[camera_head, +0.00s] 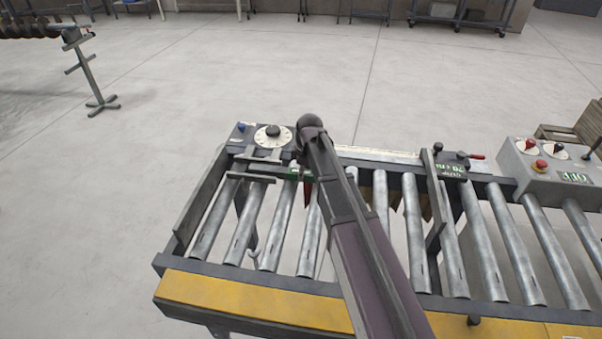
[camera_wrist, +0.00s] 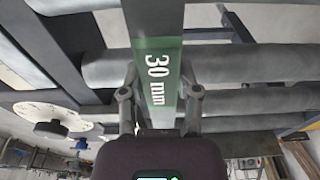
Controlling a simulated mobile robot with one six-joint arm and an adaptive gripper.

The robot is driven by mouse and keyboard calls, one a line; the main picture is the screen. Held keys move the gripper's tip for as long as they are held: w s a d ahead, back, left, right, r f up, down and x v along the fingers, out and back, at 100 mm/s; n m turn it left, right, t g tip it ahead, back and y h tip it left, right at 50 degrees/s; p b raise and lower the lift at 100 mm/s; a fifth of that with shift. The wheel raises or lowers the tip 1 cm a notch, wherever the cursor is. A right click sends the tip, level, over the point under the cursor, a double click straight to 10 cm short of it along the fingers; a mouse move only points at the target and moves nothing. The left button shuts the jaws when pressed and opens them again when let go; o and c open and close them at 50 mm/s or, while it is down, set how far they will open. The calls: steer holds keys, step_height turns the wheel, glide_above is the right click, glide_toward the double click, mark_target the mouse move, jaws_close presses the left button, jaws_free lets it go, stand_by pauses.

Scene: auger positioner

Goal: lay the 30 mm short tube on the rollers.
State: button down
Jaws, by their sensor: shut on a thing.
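In the wrist view my gripper (camera_wrist: 159,82) is shut on the tube (camera_wrist: 157,24), its fingers on either side of a green band marked "30 mm". The tube runs away toward the top edge, where its end is out of frame. Grey rollers (camera_wrist: 255,63) lie behind it and run crosswise to it. I cannot tell whether the tube touches them. In the head view the rollers (camera_head: 267,230) fill the frame of the conveyor.
A dial (camera_head: 272,136) sits at the conveyor's back left corner. An upright stop plate (camera_head: 434,205) crosses the rollers right of my arm. A control box (camera_head: 555,165) stands at the right. A yellow rail (camera_head: 250,300) runs along the front.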

mark_target(306, 172)
steer(key=shift+c, duration=1.6)
jaws_free()
steer(key=shift+r, duration=0.1)
step_height(306, 172, up, 12)
steer(key=d+p, duration=0.1)
steer(key=p, duration=1.1)
steer(key=shift+s+d, duration=0.15)
steer(key=shift+d, duration=0.05)
steer(key=s+d+m, duration=0.6)
steer(key=s+m, duration=0.2)
steer(key=s, duration=0.2)
steer(key=s+d+m+h, duration=0.1)
steer(key=s+d+m, duration=0.6)
steer(key=s, duration=0.3)
steer(key=shift+s+d+m, duration=0.25)
steer(key=shift+m, duration=0.15)
